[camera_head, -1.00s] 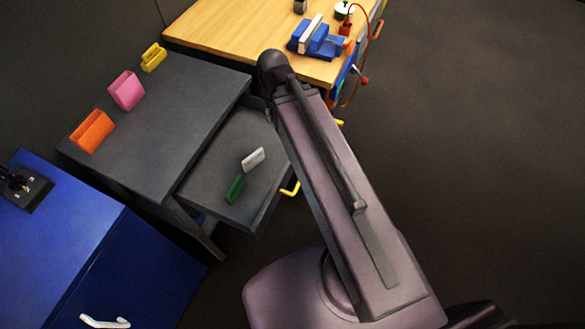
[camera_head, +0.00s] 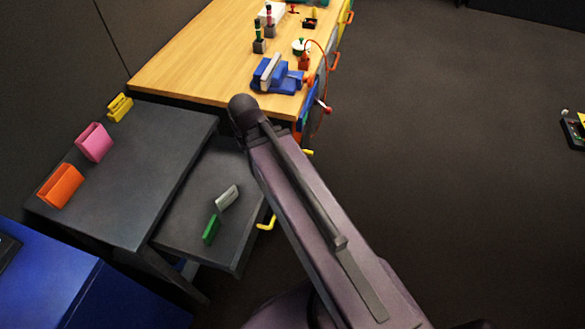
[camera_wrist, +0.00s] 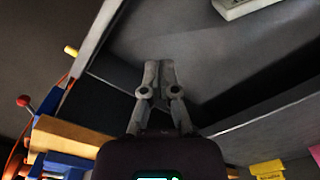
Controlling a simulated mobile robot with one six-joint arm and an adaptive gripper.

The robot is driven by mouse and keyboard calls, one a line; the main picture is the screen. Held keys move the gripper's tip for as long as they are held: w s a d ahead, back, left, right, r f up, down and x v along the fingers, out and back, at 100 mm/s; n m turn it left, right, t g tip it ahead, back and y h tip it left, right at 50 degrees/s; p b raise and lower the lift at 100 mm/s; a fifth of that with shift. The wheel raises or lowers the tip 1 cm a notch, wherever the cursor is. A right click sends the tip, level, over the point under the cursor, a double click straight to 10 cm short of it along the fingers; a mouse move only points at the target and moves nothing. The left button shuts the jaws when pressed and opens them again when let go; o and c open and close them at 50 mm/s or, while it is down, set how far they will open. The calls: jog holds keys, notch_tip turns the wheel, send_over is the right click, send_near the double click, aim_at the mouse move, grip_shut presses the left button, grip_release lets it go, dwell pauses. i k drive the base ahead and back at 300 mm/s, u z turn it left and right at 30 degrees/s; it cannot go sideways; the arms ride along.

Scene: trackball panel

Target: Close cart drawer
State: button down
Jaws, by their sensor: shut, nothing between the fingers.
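The dark grey cart (camera_head: 125,165) has its drawer (camera_head: 185,235) pulled out to the right. A yellow handle end (camera_head: 266,223) shows at the drawer's outer side. My arm covers part of the drawer front. In the drawer lie a white block (camera_head: 228,197) and a green block (camera_head: 211,230). My gripper is hidden behind my arm in the head view. In the wrist view my gripper (camera_wrist: 158,66) has its fingers together and empty, in front of the grey drawer surface (camera_wrist: 215,50). I cannot tell whether it touches the drawer. The white block (camera_wrist: 240,6) is at the top edge.
Orange (camera_head: 60,186), pink (camera_head: 94,142) and yellow (camera_head: 120,107) holders stand on the cart top. A wooden bench (camera_head: 190,65) with a blue vise (camera_head: 275,78) adjoins the cart behind. A blue cabinet (camera_head: 75,280) is at the lower left.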

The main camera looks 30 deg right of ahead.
aim_at(221, 163)
jog(key=z, duration=0.15)
jog(key=k, duration=1.05)
jog(key=u, duration=0.45)
